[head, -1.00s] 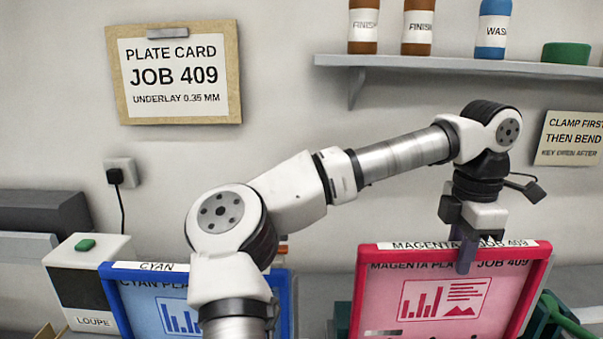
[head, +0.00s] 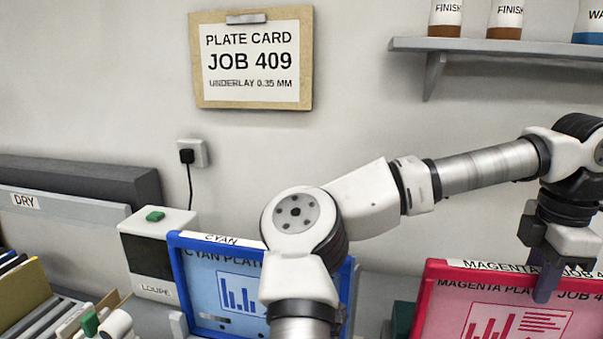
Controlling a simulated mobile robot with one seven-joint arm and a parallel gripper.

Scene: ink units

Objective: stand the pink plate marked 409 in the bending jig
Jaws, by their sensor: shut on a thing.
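The pink plate (head: 460,306), printed "MAGENTA PLATE ... JOB 409", stands upright in a red frame (head: 431,285) at the lower right of the head view. Its lower part is cut off by the picture edge. My gripper (head: 545,284) points down at the top edge of the plate, in front of the frame's white label. It is shut on the plate; the exact contact is partly hidden by the finger. I cannot make out the bending jig in this view.
A blue frame with the cyan plate (head: 215,280) stands left of my arm, partly hidden by it. A loupe box (head: 155,250) and a rack marked DRY (head: 60,225) are further left. A shelf with bottles (head: 500,46) hangs above. A job card (head: 253,60) hangs on the wall.

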